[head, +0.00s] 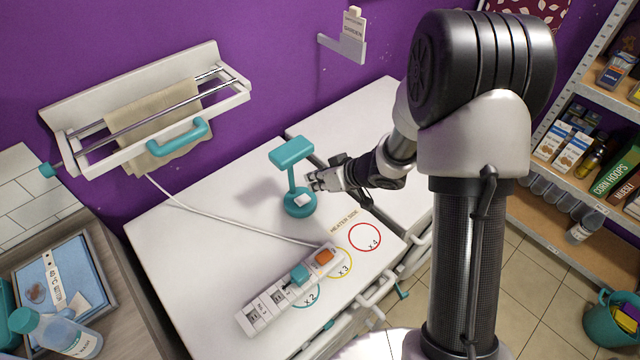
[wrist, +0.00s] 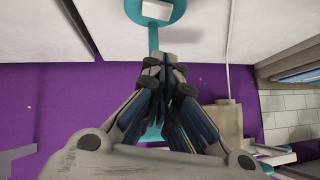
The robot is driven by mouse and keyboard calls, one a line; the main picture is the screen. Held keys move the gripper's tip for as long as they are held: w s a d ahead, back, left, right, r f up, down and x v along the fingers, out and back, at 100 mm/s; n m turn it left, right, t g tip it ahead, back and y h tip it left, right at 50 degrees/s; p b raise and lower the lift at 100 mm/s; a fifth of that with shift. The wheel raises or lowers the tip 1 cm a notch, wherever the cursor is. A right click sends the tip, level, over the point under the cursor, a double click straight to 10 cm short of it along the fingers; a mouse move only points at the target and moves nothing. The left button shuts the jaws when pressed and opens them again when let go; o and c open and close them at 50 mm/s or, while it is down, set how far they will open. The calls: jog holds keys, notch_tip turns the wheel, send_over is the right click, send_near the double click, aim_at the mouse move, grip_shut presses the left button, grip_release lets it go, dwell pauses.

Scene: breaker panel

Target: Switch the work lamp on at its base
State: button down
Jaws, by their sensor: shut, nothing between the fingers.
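The teal work lamp (head: 291,150) stands upright on the white counter, with a flat head, a thin stem and a round base (head: 299,206). A white rocker switch (head: 303,200) sits on the base; it also shows at the top of the wrist view (wrist: 156,10). I see no glow from the lamp. My gripper (head: 311,182) is shut and empty, just right of the stem and above the base. In the wrist view the closed fingertips (wrist: 166,62) point towards the base and hide part of the stem. I cannot tell whether they touch the lamp.
A white power strip (head: 264,308) with a teal plug (head: 300,274) and an orange piece (head: 324,257) lies in front of the lamp. A white cable (head: 215,215) crosses the counter to it. A towel rack (head: 150,110) hangs on the purple wall at left.

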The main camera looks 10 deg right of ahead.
jog(key=b, duration=0.2)
send_over(302, 202)
jog(key=f, duration=0.4)
jog(key=shift+w+d+f, duration=0.2)
jog(key=shift+w+d, duration=0.05)
jog(key=shift+w, duration=0.1)
jog(key=shift+s+f+b, duration=0.2)
jog(key=shift+f+b, duration=0.55)
jog(key=shift+f, duration=0.4)
jog(key=shift+s+a+f, duration=0.1)
jog(key=shift+a+f, duration=0.05)
jog(key=shift+f, duration=0.35)
jog(key=shift+b, duration=0.35)
